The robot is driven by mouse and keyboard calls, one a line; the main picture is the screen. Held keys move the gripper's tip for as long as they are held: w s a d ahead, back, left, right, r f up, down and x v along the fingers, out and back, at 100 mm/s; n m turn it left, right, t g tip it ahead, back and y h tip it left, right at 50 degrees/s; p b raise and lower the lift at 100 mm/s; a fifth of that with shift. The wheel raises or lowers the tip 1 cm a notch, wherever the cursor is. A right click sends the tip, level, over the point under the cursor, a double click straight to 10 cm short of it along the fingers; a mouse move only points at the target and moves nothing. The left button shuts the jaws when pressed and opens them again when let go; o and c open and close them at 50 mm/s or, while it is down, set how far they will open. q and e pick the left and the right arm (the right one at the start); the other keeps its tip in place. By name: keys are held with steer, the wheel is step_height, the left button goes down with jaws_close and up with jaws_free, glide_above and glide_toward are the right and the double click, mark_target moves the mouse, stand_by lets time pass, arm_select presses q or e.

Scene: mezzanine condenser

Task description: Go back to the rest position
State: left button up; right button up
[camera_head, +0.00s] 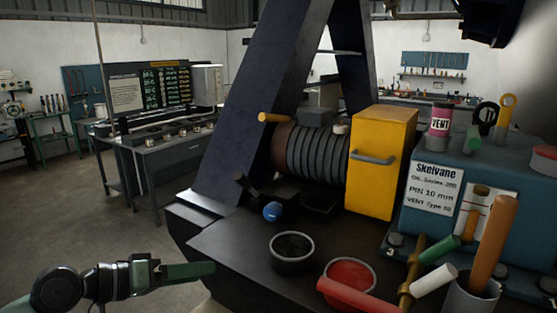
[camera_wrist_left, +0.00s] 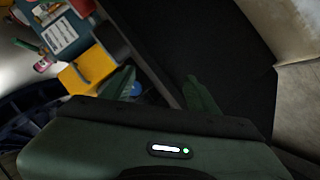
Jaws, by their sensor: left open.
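My left gripper (camera_head: 210,269) reaches in from the lower left of the head view, beside the left front edge of the dark workbench (camera_head: 225,245). Its green fingers are apart and nothing is between them. In the left wrist view the two fingers (camera_wrist_left: 160,76) are spread, with the dark bench beyond them. My right gripper does not show in either view.
The bench holds a blue ball-ended knob (camera_head: 272,211), a black bowl (camera_head: 292,262), a red bowl (camera_head: 350,273), a ribbed cylinder (camera_head: 318,155), a yellow box (camera_head: 392,140) and a blue case (camera_head: 475,180). Open floor (camera_head: 80,225) lies at left.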

arm_select(q)
steer(key=s+d+f+m+g+y, duration=0.1)
steer(key=s+d+f+y, duration=0.15)
steer(key=s+f, duration=0.55)
steer(key=s+d+f+m+g+y, duration=0.1)
steer(key=s+d+f+m, duration=0.3)
steer(key=f, duration=0.7)
steer(key=s+a+f+n+g+y, duration=0.2)
steer(key=s+a+f+y, duration=0.25)
steer(key=s, duration=0.45)
steer(key=s+a+f+n+g+y, duration=0.1)
steer(key=s+a+f+n+y, duration=0.25)
steer(key=s+a, duration=0.4)
steer(key=s+d+f+m+g+b, duration=0.1)
steer(key=s+f, duration=0.1)
steer(key=f, duration=1.3)
steer(key=s+d+f+b, duration=0.1)
steer(key=f, duration=1.4)
steer(key=s+a+f+g+b, duration=0.1)
steer(key=s+a+f, duration=0.2)
steer(key=s+f, duration=1.3)
steer(key=shift+a+f, duration=0.15)
steer(key=shift+f, duration=0.05)
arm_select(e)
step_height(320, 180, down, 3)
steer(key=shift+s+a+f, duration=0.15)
